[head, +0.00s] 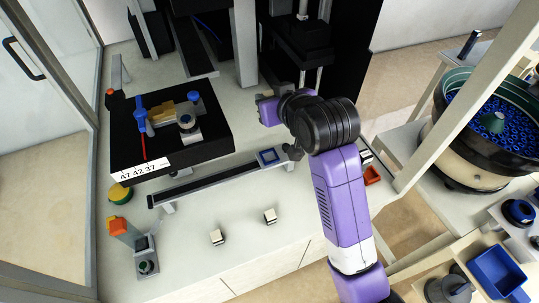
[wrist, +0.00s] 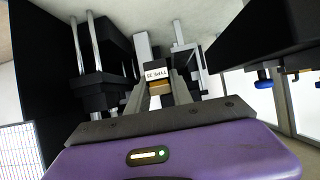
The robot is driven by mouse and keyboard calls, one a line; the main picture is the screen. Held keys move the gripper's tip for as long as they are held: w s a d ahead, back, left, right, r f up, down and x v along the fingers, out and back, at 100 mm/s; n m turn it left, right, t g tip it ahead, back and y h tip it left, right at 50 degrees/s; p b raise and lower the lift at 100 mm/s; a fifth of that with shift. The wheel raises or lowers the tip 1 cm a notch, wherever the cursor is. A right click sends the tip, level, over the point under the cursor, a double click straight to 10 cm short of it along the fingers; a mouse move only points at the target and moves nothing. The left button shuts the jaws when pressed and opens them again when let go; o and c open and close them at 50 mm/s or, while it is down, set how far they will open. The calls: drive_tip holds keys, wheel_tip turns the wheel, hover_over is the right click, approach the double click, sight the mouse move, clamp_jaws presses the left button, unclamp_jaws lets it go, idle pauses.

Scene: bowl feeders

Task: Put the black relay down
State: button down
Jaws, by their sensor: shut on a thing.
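My gripper (wrist: 160,84) is shut on a small block with a white label (wrist: 157,72), which I take to be the black relay. Its label faces the wrist camera and a tan band shows below it; its far side is hidden. In the head view my gripper (head: 264,104) is above the bench, right of the black station box and behind the dark rail. The relay is hard to make out there.
The black station box (head: 205,143) carries blue and brass fittings. Black machine columns (head: 303,40) stand behind. A red bin (head: 372,175) is right of my arm. The front bench is mostly clear.

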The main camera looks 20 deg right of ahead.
sight(270, 158)
wheel_tip(270, 158, down, 20)
drive_tip(key=shift+r, duration=0.15)
idle(0.3)
drive_tip(key=c, duration=1.1)
unclamp_jaws()
drive_tip(key=shift+c, duration=0.2)
drive_tip(key=shift+s+r, duration=0.1)
drive_tip(key=v, duration=1.1)
drive_tip(key=shift+s+r, duration=0.2)
drive_tip(key=shift+s, duration=0.15)
